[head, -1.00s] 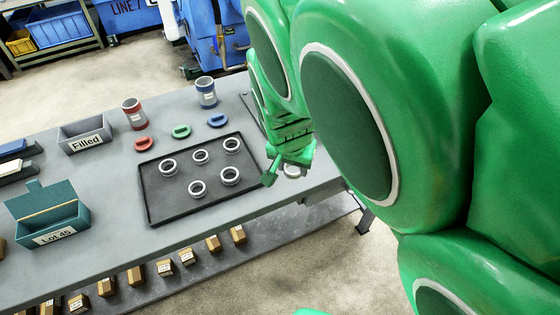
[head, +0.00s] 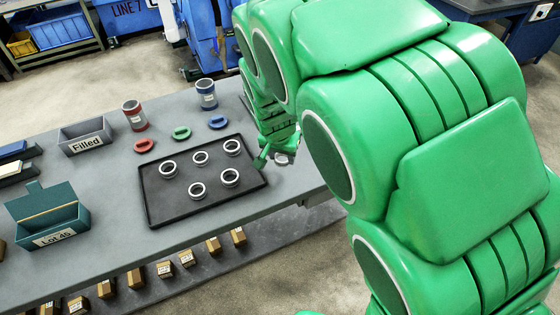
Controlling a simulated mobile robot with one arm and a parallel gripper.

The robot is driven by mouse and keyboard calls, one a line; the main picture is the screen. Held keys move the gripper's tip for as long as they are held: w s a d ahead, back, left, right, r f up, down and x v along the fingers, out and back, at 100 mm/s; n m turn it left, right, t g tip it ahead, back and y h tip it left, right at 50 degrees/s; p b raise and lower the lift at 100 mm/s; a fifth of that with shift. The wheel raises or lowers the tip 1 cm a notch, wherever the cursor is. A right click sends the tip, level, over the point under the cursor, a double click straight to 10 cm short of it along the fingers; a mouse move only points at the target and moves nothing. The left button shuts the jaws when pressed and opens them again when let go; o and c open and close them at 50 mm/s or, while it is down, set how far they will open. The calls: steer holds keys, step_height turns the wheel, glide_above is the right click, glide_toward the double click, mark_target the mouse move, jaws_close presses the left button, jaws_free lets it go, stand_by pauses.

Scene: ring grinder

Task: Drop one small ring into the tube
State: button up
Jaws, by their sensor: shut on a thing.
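My green gripper (head: 272,156) is above the table, just right of the dark tray. It is shut on a pale metal ring (head: 283,159), mostly hidden by the gripper and seen only as a small part. Several small metal rings, such as one ring (head: 201,158), lie on the dark tray (head: 160,214). A tube with red bands (head: 134,115) and a tube with blue bands (head: 206,94) stand upright at the back of the table. The gripper is apart from both tubes.
Red (head: 144,146), green (head: 181,133) and blue (head: 217,122) oval pieces lie between tubes and tray. A grey "Filled" bin (head: 86,141) and a teal "Lot 45" box (head: 54,240) stand left. My arm hides the table's right back part.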

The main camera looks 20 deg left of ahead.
mark_target(280, 170)
steer(key=shift+w+a+f, duration=0.25)
steer(key=shift+w+f, duration=0.15)
steer(key=shift+f, duration=0.2)
steer(key=shift+w+a+f, duration=0.25)
steer(key=shift+w+f, duration=0.15)
steer(key=shift+f, duration=1.75)
steer(key=shift+f, duration=0.1)
steer(key=o, duration=1.1)
steer(key=v, duration=1.2)
steer(key=shift+w, duration=0.1)
